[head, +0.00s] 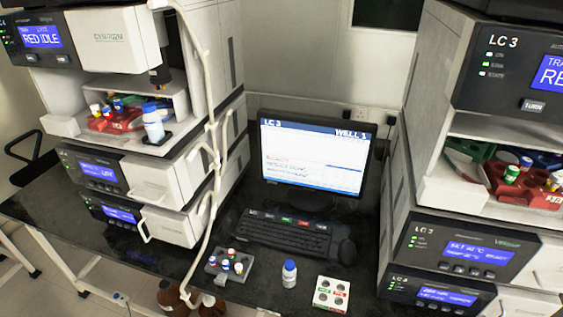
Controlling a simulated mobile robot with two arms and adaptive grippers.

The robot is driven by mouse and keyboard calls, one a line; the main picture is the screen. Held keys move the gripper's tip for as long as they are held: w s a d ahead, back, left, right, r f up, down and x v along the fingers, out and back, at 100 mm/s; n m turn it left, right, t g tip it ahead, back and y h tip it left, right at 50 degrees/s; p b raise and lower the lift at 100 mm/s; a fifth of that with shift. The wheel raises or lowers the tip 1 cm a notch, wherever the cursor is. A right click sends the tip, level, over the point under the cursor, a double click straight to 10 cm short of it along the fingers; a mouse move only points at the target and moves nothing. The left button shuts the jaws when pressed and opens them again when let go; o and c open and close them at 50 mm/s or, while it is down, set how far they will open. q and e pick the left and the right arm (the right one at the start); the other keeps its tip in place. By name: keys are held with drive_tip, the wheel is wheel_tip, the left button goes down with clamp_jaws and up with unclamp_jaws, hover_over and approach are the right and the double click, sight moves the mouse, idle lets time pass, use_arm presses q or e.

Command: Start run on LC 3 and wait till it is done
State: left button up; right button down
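The LC 3 stack (486,95) stands at the right, cut off by the picture edge. Its top module carries the label LC 3, a blue display (553,76) that is partly cut off, and a TURN button (533,105). Two lower modules have lit blue displays; the upper one (478,252) seems to read a set temperature and READY. The monitor (315,155) in the middle shows LC 3 and WELL 1, with small text I cannot read. A keyboard (283,235) with a few coloured, labelled keys lies before it. Neither gripper is in view.
Another stack (120,40) at left shows RED IDLE. Its shelf holds a red vial tray (115,122) and a blue-capped bottle (153,122). White tubing hangs centre-left.

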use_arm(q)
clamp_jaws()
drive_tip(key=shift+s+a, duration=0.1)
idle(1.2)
